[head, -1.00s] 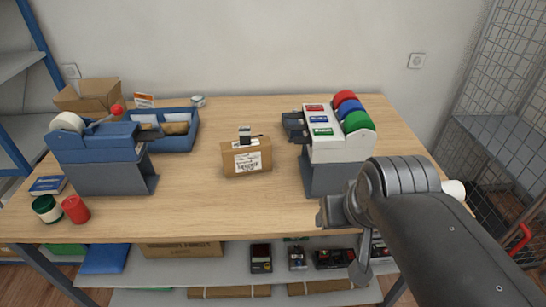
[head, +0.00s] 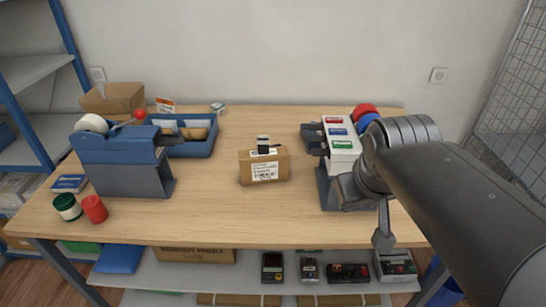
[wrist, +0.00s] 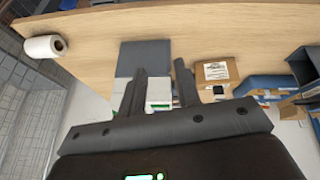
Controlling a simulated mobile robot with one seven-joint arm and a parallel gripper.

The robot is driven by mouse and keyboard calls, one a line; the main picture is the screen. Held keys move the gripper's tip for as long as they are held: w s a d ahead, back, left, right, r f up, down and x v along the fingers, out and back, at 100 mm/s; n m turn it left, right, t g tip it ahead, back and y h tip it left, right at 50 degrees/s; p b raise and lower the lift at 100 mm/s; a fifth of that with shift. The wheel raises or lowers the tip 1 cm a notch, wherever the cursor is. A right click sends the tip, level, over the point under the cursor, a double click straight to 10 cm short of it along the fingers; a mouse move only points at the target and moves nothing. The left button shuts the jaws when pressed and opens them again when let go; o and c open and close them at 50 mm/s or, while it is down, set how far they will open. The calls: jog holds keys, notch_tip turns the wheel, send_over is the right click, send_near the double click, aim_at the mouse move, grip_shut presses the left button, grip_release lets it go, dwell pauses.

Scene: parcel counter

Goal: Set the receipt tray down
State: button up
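My gripper (wrist: 157,76) shows in the wrist view with its two dark fingers apart and nothing visibly held between them. The white label dispenser (wrist: 158,91) on its grey base (wrist: 145,57) shows beyond the fingers. In the head view my gripper (head: 350,192) is at the dispenser (head: 342,147), partly hidden by my arm. I cannot tell whether it touches it. I see no thing that I can surely name the receipt tray. A blue tray (head: 203,150) with envelopes stands on the counter at the back left.
A labelled parcel (head: 264,168) stands mid-counter with a small dark item on top. A blue-grey dispenser (head: 125,165) and red and green rolls are at the left. A paper roll (wrist: 45,47) is at the counter's edge. The front middle of the counter (head: 240,220) is clear.

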jog(key=w+a+n+h, duration=0.1)
jog(key=w+n, duration=0.1)
jog(key=w, duration=0.6)
jog(key=w+a+r+n+g+h, duration=0.1)
jog(key=w+n, duration=0.2)
jog(key=w, duration=0.5)
jog(key=w+a+n+h, duration=0.1)
jog(key=w+n, duration=0.2)
jog(key=w, duration=0.6)
jog(key=shift+a+r+g+h, duration=0.25)
jog(key=shift+g+h, duration=0.05)
jog(key=w+a+f+n+h, duration=0.2)
jog(key=w+a+f+n, duration=0.3)
jog(key=w, duration=0.4)
jog(key=w+a+f+n+h, duration=0.3)
jog(key=w+a+f, duration=0.35)
jog(key=w, duration=0.25)
jog(key=w+a+f+n+h, duration=0.1)
jog(key=a+f, duration=0.1)
jog(key=f, duration=0.2)
jog(key=w+a+f+n+t+h, duration=0.1)
jog(key=w+a+f, duration=0.1)
jog(key=a+f, duration=0.1)
jog(key=w+a+f+n+t+h, duration=0.1)
jog(key=a+f+n, duration=0.1)
jog(key=f, duration=0.3)
jog(key=shift+w+a, duration=0.15)
jog(key=shift+a, duration=0.3)
jog(key=shift+x, duration=2.45)
